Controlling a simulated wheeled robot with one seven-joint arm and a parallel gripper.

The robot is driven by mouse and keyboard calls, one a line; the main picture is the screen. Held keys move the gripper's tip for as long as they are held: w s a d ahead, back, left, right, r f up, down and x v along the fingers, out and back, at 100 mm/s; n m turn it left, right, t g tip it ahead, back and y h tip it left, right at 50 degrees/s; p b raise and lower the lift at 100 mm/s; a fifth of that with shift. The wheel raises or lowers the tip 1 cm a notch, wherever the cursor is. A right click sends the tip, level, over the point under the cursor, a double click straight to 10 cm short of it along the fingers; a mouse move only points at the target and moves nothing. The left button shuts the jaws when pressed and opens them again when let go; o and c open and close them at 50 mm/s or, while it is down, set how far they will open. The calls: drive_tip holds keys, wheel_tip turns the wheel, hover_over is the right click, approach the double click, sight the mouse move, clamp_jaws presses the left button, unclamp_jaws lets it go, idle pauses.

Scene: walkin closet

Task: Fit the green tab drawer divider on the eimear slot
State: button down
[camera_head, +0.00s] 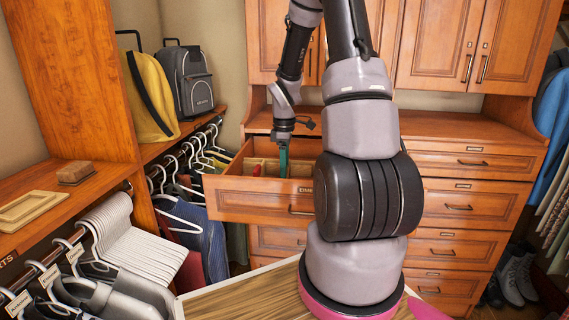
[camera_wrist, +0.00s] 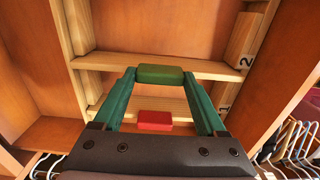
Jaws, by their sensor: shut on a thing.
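The green tab (camera_wrist: 160,74) sits on the upper edge of a wooden divider (camera_wrist: 212,68). My gripper (camera_wrist: 159,73) has its teal fingertips on both ends of the tab, shut on it. It also shows in the head view (camera_head: 283,160), over the open drawer. The divider spans between slotted wooden rails, its right end beside the mark 2 (camera_wrist: 247,62). I cannot tell whether it is fully seated. A second divider with a red tab (camera_wrist: 155,121) stands nearer, by the mark 1 (camera_wrist: 225,109). The drawer's label (camera_head: 305,189) is partly hidden by my arm, showing about "EIM".
The open drawer (camera_head: 245,198) juts from the cabinet, with its front panel and side walls around my gripper. Hangers with clothes (camera_head: 190,165) are close on the left. The drawer floor beyond the green-tab divider (camera_wrist: 150,30) is bare.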

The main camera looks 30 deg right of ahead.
drive_tip(key=shift+f, duration=0.15)
unclamp_jaws()
wheel_tip(320, 180, up, 11)
idle(0.7)
drive_tip(key=shift+f, duration=0.1)
idle(0.3)
